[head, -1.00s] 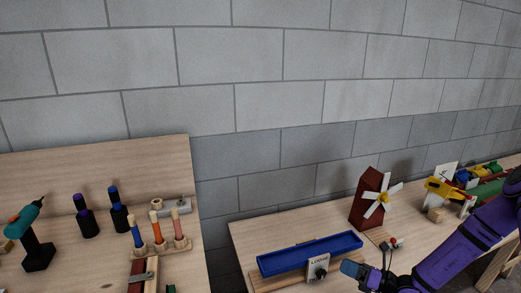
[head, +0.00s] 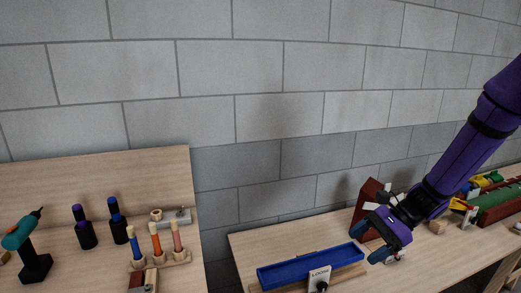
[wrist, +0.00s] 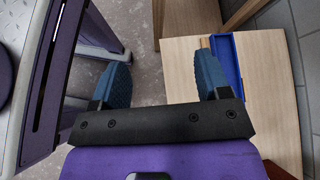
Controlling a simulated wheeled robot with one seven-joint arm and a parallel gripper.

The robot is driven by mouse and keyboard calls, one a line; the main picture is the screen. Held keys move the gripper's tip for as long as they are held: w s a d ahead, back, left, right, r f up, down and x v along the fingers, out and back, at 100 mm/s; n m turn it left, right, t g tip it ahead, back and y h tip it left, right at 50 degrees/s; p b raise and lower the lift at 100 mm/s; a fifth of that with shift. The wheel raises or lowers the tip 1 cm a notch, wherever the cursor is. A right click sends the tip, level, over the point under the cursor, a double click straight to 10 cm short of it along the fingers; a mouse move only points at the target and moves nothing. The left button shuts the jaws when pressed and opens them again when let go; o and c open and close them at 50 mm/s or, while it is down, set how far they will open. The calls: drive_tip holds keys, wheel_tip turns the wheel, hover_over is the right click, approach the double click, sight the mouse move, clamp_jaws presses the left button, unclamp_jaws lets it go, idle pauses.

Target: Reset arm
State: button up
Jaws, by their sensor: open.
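My gripper (head: 368,241) hangs from my purple arm above the right bench, in front of the dark red windmill block (head: 366,194), which it partly hides in the head view. In the wrist view my gripper (wrist: 163,75) shows two blue fingers spread wide with nothing between them, only floor and bench edge below. The blue tray (head: 310,267) lies left of the gripper on the bench, and its end also shows in the wrist view (wrist: 224,60), beyond the right finger.
The left bench holds a teal drill (head: 28,240), dark bottles (head: 84,228) and a wooden rack (head: 160,261) with coloured handles. A small dial box (head: 319,279) stands before the tray. A gap separates the benches.

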drive_tip(key=s+d+r+n+t+h, duration=0.2)
drive_tip(key=s+r+n+h, duration=0.3)
drive_tip(key=s+r, duration=0.5)
drive_tip(key=s+d+r+n+t+h, duration=0.3)
drive_tip(key=s+r+n+t+h, duration=0.2)
drive_tip(key=r, duration=0.8)
drive_tip(key=shift+s+n+h, duration=0.5)
drive_tip(key=shift+s+n, duration=1.3)
drive_tip(key=shift+s, duration=0.65)
